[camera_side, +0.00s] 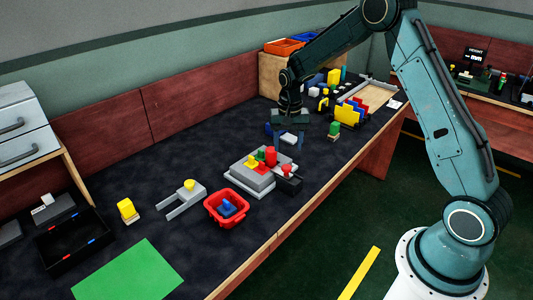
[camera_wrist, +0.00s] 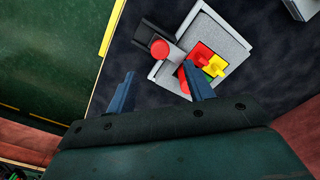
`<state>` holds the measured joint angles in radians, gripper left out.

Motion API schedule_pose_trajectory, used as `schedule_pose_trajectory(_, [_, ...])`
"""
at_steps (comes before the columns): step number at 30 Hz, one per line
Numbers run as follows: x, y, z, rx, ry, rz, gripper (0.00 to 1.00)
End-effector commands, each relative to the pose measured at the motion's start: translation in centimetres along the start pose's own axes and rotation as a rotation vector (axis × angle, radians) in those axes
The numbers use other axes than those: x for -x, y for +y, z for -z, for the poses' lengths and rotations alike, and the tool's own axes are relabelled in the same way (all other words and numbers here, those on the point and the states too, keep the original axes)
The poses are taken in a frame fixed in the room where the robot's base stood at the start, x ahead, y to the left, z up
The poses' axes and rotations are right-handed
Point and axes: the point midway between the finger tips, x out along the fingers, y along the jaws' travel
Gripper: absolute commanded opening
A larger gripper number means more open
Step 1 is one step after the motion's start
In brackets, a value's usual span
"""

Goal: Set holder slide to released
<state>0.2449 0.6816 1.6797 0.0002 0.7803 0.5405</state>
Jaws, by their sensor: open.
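The holder is a grey block (camera_side: 243,177) on a pale plate, in the middle of the bench. It also shows at the top of the wrist view (camera_wrist: 229,40). A black slide (camera_side: 291,186) with a red knob (camera_side: 286,170) sits at its right side. In the wrist view the slide (camera_wrist: 152,33) and round red knob (camera_wrist: 160,49) lie beside the holder's left edge. My gripper (camera_side: 289,148) is open and empty, above the bench behind the holder. In the wrist view its fingers (camera_wrist: 160,85) are spread below the knob, apart from it. One finger partly covers a red cylinder (camera_wrist: 183,83).
Red, yellow and green pieces (camera_wrist: 213,66) sit in the holder. A red bin (camera_side: 226,208) with a blue piece stands in front of it. A grey fork-shaped fixture (camera_side: 182,200) lies left. A green block (camera_side: 334,128) and blue-yellow rack (camera_side: 350,113) stand behind. The bench's front edge is close.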

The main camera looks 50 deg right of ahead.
Motion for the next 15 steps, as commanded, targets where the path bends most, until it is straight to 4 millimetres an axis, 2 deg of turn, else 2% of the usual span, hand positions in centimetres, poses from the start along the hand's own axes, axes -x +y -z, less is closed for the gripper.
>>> schedule_pose_trajectory(9, [-5.0,0.0,-0.1,0.0,-0.002,-0.002,0.52])
schedule_pose_trajectory(15, [-7.1,0.0,0.0,0.0,-0.002,-0.001,0.52])
